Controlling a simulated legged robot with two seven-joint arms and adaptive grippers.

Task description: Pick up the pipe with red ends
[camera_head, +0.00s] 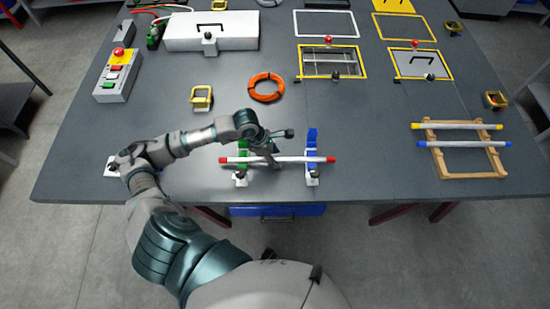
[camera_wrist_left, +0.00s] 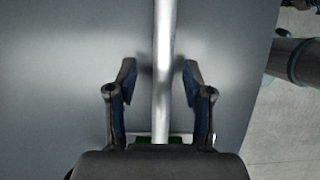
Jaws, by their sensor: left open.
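The pipe with red ends (camera_head: 290,159) lies level across a green holder (camera_head: 241,150) and a blue holder (camera_head: 312,145) near the front edge of the table. Its middle is silver-white, and a red tip shows at each end. My left gripper (camera_head: 276,160) is over the pipe, between the two holders. In the left wrist view the silver pipe (camera_wrist_left: 165,60) runs lengthwise between the two open fingers of the left gripper (camera_wrist_left: 160,82), with a gap on each side. Part of the green holder (camera_wrist_left: 172,141) shows near the palm. The right gripper is not in view.
A wooden rack (camera_head: 440,165) with a yellow-ended pipe (camera_head: 455,126) and a blue-ended pipe (camera_head: 462,144) is at the right. An orange cable coil (camera_head: 266,87) and a yellow-framed block (camera_head: 202,98) lie behind my arm. The table (camera_head: 375,140) is clear between the blue holder and the rack.

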